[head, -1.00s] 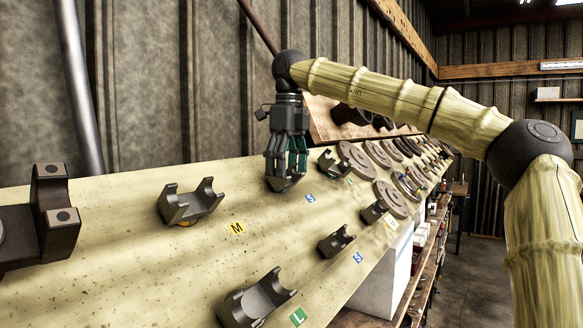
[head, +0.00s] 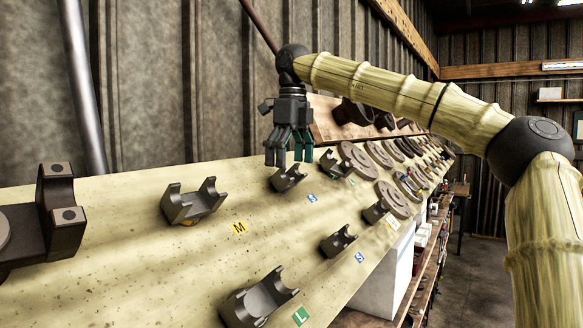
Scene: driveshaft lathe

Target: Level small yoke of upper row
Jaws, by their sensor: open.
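The small yoke of the upper row (head: 287,181) sits on the sloped board (head: 130,285), just left of a blue S label (head: 312,198). It is a dark, U-shaped metal piece. Its upper part is partly hidden behind my fingers, and I cannot tell whether it is level. My gripper (head: 289,160) points down and is open just above and at this yoke. I cannot tell whether the fingertips touch it.
A medium yoke (head: 190,203) by a yellow M label stands to the left. A lower small yoke (head: 339,241) and a large yoke (head: 258,300) stand nearer. Another yoke (head: 334,164) and several discs (head: 391,199) lie close on the right.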

